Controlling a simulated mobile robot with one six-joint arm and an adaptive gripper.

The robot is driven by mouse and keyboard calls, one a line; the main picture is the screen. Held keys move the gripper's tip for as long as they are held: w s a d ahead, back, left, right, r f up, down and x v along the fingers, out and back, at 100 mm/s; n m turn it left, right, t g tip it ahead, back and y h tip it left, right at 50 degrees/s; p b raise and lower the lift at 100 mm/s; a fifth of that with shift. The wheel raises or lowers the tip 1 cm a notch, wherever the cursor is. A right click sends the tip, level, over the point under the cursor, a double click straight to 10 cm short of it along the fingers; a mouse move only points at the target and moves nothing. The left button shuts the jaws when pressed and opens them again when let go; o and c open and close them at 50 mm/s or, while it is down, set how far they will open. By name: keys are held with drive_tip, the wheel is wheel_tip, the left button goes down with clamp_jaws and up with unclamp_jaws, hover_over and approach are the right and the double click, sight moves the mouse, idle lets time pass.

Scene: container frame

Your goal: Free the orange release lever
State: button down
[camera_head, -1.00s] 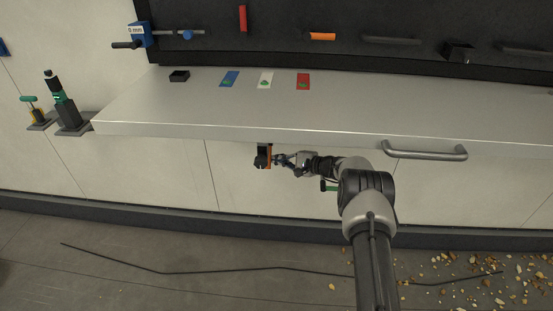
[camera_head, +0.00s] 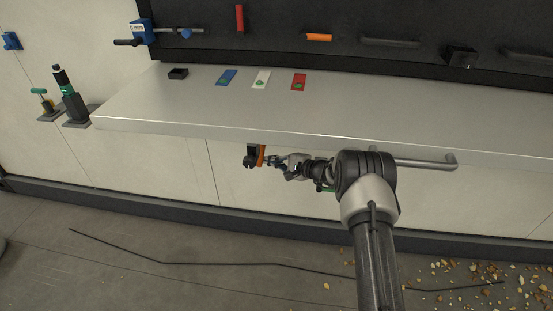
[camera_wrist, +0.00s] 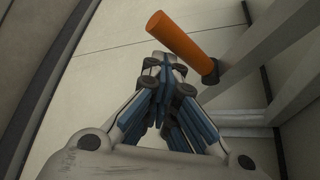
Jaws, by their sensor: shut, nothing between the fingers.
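The orange lever (camera_head: 261,155) is an upright bar beside a dark block (camera_head: 250,155) under the front edge of the grey shelf. In the wrist view it is an orange cylinder (camera_wrist: 183,45) on a dark round mount (camera_wrist: 211,71). My gripper (camera_head: 269,161) is just right of the lever in the head view, pointing at it. In the wrist view my gripper (camera_wrist: 165,62) has its fingertips together with nothing between them, just below the orange cylinder. I cannot tell whether they touch it.
The grey shelf (camera_head: 240,115) overhangs my arm, with a metal bar handle (camera_head: 430,163) on its front. Blue, white and red cards and a small black box (camera_head: 178,73) lie on it. Another orange handle (camera_head: 318,37) is on the dark panel. A dark cable (camera_head: 215,264) and pebbles lie on the floor.

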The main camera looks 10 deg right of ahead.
drive_tip(key=shift+s+a+r, duration=0.1)
drive_tip(key=shift+a+r, duration=0.1)
drive_tip(key=shift+a, duration=0.1)
drive_tip(key=shift+d, duration=0.1)
idle(0.4)
